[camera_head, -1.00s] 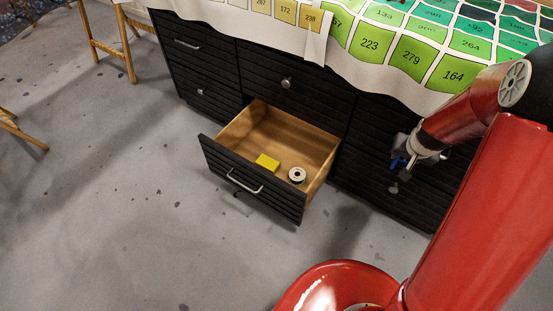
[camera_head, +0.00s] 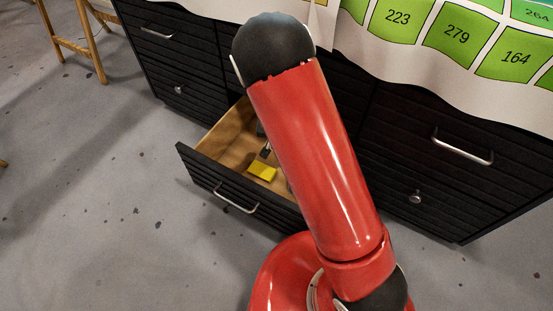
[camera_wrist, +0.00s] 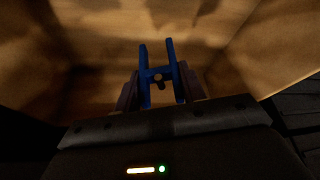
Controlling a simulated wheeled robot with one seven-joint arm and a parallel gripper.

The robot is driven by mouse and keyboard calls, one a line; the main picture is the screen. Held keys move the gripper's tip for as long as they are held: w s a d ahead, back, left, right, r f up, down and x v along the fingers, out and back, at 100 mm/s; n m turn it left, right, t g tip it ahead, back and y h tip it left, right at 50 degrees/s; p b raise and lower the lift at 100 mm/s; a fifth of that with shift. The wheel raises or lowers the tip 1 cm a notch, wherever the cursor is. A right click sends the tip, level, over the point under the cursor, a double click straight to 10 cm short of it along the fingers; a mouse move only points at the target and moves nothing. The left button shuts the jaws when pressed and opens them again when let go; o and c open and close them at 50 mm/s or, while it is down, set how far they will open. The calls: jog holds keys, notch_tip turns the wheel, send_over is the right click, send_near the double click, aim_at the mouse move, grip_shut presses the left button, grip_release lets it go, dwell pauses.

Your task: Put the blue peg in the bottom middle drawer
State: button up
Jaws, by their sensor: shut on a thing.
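The bottom middle drawer (camera_head: 205,175) is pulled open, with pale wood inside and a dark ribbed front. My red arm crosses in front of its right part. My gripper (camera_wrist: 161,78) is shut on the blue peg (camera_wrist: 144,62), which looks like an H with two long bars and a crosspiece. Wooden drawer walls and floor surround the peg in the wrist view. In the head view only a small part of my gripper (camera_head: 265,152) shows inside the drawer outline, and the peg is hidden. I cannot tell whether the peg touches the drawer floor.
A yellow block (camera_head: 262,170) lies in the drawer near its front. Closed dark drawers (camera_head: 185,90) stand to the left and more (camera_head: 430,170) to the right. A cloth with numbered green squares (camera_head: 457,35) hangs over the top.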

notch_tip(320, 180, down, 10)
jog(key=shift+r+b, duration=0.25)
jog(key=shift+b, duration=0.6)
jog(key=shift+f, duration=0.15)
jog(key=o, duration=0.9)
jog(key=shift+o, duration=0.2)
